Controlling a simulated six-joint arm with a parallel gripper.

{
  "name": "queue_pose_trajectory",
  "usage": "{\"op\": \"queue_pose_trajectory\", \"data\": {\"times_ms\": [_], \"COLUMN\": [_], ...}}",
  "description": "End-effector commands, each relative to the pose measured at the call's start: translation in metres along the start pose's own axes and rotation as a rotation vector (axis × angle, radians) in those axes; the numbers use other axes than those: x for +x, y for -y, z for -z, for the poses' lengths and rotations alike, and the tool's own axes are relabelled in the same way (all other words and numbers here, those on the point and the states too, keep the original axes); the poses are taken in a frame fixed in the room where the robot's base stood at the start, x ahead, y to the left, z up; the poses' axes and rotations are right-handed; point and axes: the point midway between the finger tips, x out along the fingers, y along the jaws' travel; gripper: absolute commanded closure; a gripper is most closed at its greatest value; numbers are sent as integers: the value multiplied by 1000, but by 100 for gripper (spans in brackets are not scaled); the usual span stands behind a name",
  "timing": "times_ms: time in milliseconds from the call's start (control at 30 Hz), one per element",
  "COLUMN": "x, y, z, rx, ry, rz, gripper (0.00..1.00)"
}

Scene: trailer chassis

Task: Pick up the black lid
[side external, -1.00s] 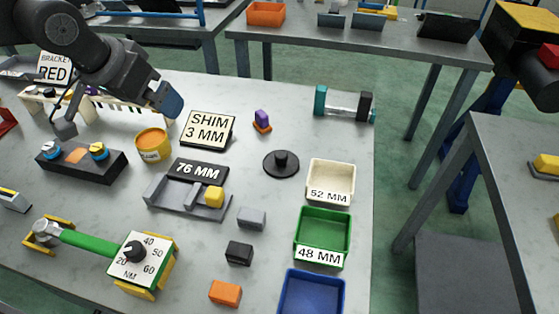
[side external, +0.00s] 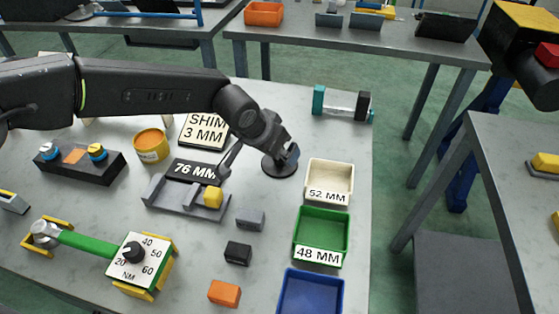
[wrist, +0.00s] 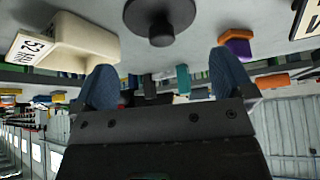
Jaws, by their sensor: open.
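The black lid (side external: 277,172) is a flat round disc with a short knob in its middle, lying on the grey table. In the side view my gripper (side external: 288,152) is over the lid and hides its knob and part of its far side. In the wrist view the lid (wrist: 145,14) is at the top centre, with its knob pointing toward the camera side. My gripper's two blue fingers (wrist: 165,80) are spread apart with nothing between them. The knob lies ahead of the gap between them, and I cannot tell its exact height against the fingertips.
The cream 52 MM bin (side external: 330,178) stands close to the right of the lid, with the green bin (side external: 322,235) nearer the front. The 76 MM holder (side external: 185,200) is to the left. The purple and orange piece (wrist: 236,45) shows beside the right finger in the wrist view.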

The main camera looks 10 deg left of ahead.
Motion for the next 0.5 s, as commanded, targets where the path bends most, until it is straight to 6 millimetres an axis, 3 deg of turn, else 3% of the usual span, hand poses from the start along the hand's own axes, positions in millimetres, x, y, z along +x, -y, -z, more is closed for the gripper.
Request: {"op": "queue_pose_trajectory", "data": {"times_ms": [267, 500], "x": [22, 57], "y": [1, 3], "z": [-1, -1], "rx": [-1, 0], "ry": [2, 1], "rz": [1, 0], "gripper": [0, 0]}}
